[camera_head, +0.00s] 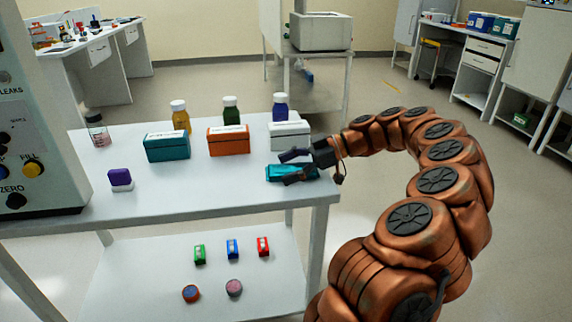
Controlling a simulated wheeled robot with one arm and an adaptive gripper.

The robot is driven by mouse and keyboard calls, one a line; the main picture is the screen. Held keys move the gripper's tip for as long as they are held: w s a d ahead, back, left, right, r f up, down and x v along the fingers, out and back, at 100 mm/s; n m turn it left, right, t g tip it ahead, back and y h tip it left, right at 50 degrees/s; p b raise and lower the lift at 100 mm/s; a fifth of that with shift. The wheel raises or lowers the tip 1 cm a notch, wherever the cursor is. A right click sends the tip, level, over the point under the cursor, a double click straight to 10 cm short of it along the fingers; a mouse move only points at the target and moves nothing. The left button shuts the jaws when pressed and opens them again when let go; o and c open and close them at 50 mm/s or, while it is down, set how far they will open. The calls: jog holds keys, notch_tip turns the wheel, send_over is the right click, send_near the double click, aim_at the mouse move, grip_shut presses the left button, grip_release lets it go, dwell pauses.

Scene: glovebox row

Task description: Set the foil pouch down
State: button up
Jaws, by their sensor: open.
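A flat, shiny teal item (282,172), which looks like the foil pouch, is at the right end of the white table's top (230,183). It appears to lie on the surface, but I cannot tell for sure whether its whole underside touches. My gripper (287,168) reaches in from the right with its dark fingers spread. One finger is beyond the pouch, and the other is over its near right part, hiding some of it. I cannot tell whether either finger touches it.
Teal (167,148), orange (229,142) and white (290,136) boxes stand behind, with yellow (181,119), green (231,112) and blue (280,109) bottles. A purple-topped block (120,179) and a clear jar (97,132) are left. Small items lie on the lower shelf (170,280).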

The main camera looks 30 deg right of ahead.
aim_at(289, 168)
jog(key=shift+d+r, duration=0.1)
jog(key=shift+d, duration=0.05)
jog(key=shift+f+v, duration=0.15)
jog(key=shift+v, duration=1)
jog(key=shift+f+v, duration=0.1)
jog(key=shift+v, duration=2.5)
jog(key=shift+s, duration=0.15)
